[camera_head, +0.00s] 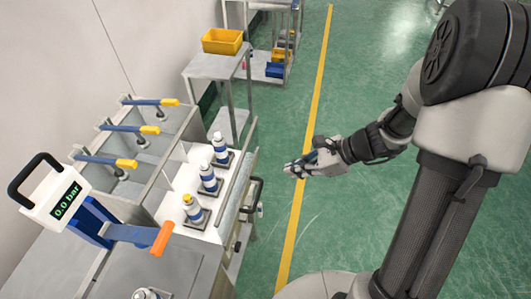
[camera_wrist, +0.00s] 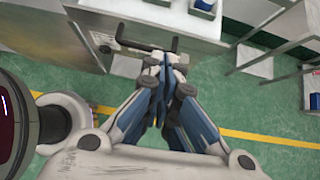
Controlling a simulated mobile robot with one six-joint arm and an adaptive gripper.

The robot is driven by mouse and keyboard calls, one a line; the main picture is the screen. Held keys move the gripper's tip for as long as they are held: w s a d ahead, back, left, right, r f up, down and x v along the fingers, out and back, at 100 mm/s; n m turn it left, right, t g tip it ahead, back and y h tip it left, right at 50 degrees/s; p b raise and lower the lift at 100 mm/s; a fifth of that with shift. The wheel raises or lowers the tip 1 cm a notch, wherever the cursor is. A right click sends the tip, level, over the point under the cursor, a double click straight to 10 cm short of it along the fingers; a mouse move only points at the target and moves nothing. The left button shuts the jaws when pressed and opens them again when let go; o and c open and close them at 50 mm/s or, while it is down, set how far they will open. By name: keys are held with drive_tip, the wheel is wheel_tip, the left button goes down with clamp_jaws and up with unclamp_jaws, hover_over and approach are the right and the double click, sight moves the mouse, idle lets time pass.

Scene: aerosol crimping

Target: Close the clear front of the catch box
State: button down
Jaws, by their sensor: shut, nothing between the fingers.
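In the head view, a bench unit has a long pale front panel (camera_head: 235,197) along its right side. I cannot tell surely whether this is the catch box's clear front, or whether it is open. A black bar handle (camera_head: 254,190) sticks out from that side. It also shows in the wrist view (camera_wrist: 133,45), on a pale grey face. My gripper (camera_head: 290,170) is shut and empty, over the floor to the right of the handle, apart from it in the head view. In the wrist view my fingertips (camera_wrist: 163,62) overlap the handle's right end; contact cannot be told.
Several blue-and-white cans stand on the white deck, one with a yellow top (camera_head: 193,207). Behind them are grey bays with yellow-tipped blue levers (camera_head: 128,162). A gauge reading 0.0 bar (camera_head: 66,200) stands left. A trolley holds a yellow bin (camera_head: 222,41). Green floor is open right.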

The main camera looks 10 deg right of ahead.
drive_tip(key=b, duration=0.4)
approach(246, 180)
wheel_tip(246, 180, down, 3)
drive_tip(key=d, duration=0.1)
drive_tip(key=a, duration=0.3)
drive_tip(key=shift+w+f, duration=0.2)
drive_tip(key=shift+w, duration=0.15)
drive_tip(key=shift+w+a, duration=0.2)
drive_tip(key=shift+a, duration=0.2)
drive_tip(key=w+a, duration=0.2)
drive_tip(key=a, duration=0.4)
drive_tip(key=w+a, duration=0.2)
drive_tip(key=a, duration=0.4)
drive_tip(key=w+a, duration=0.2)
drive_tip(key=a, duration=0.4)
drive_tip(key=shift+w, duration=0.25)
drive_tip(key=shift+w+a+r, duration=0.1)
drive_tip(key=shift+a, duration=0.15)
